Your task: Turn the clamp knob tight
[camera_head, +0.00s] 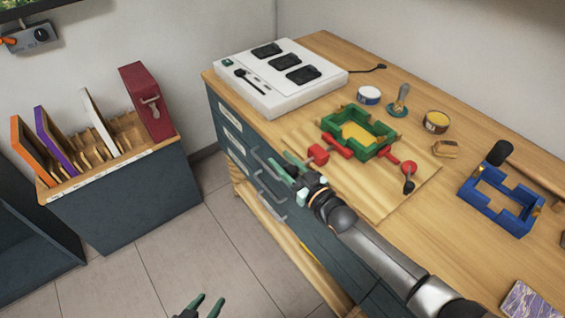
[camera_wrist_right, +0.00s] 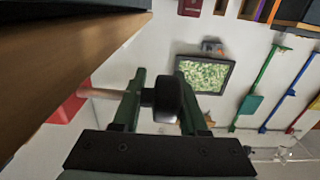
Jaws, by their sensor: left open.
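A red clamp (camera_head: 318,153) spans a green square frame (camera_head: 374,150) on a pale board on the bench. The clamp's other end has a round red hub (camera_head: 409,167) with a short black-tipped handle. My right gripper (camera_head: 286,166) is at the bench's front edge, beside the clamp's near end. In the right wrist view a black knob (camera_wrist_right: 168,98) lies between the green fingers of my right gripper (camera_wrist_right: 160,95); whether they press on it is unclear. A pale rod and red part show left of them. My left gripper (camera_head: 205,306) is open and empty, low over the floor.
A white charger unit (camera_head: 285,95) stands at the bench's back left. Tins (camera_head: 436,122), a brush (camera_head: 399,101) and a blue frame (camera_head: 499,203) lie right of the board. Drawer handles (camera_head: 270,190) jut out below the bench edge. A slotted rack (camera_head: 110,145) stands at left.

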